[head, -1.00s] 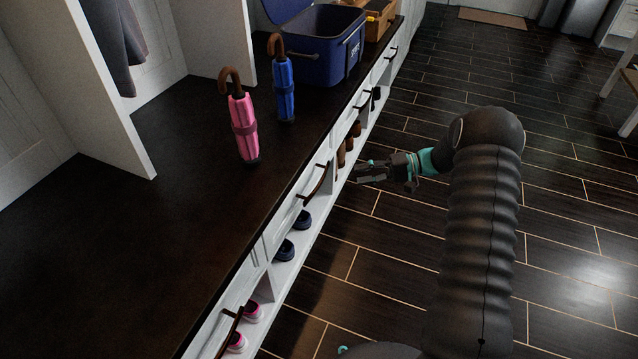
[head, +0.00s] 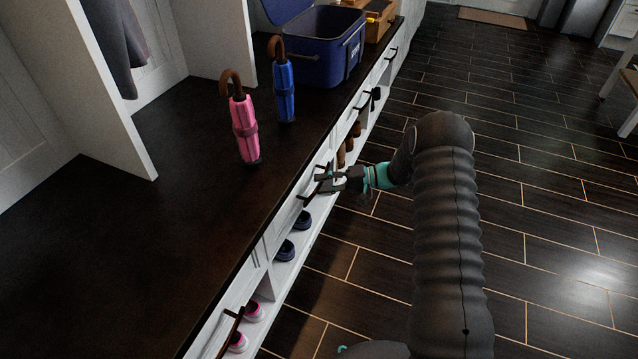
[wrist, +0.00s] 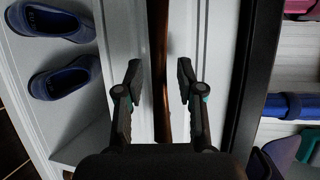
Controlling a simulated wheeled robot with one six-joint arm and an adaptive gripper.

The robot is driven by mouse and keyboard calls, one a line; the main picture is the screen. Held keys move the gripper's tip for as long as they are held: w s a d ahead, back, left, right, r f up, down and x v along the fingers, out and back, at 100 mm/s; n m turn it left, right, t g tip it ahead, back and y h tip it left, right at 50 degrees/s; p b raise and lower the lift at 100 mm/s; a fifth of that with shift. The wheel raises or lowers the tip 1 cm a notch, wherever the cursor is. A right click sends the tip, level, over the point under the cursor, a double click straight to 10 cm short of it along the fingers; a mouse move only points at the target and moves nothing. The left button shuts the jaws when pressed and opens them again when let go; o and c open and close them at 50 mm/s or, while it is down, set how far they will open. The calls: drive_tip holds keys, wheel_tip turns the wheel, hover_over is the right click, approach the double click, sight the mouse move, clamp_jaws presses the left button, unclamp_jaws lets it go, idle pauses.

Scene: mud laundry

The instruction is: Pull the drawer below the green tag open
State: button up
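My gripper (head: 330,182) is at a white drawer front under the dark bench top, in the middle of the head view. In the wrist view my gripper (wrist: 159,82) is open, with one finger on each side of the long brown drawer handle (wrist: 158,50). The fingers stand apart from the handle. The white drawer front (wrist: 207,40) lies behind it. The handle also shows in the head view (head: 311,196), partly covered by my gripper. I see no green tag in either view.
Dark blue shoes (head: 285,250) sit in the open cubby below the drawers. Pink (head: 243,130) and blue (head: 284,90) umbrellas and a blue cooler (head: 328,50) stand on the bench top (head: 150,230).

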drive_tip(key=shift+a+f, duration=0.15)
drive_tip(key=shift+a, duration=0.65)
clamp_jaws()
drive_tip(key=shift+s, duration=0.1)
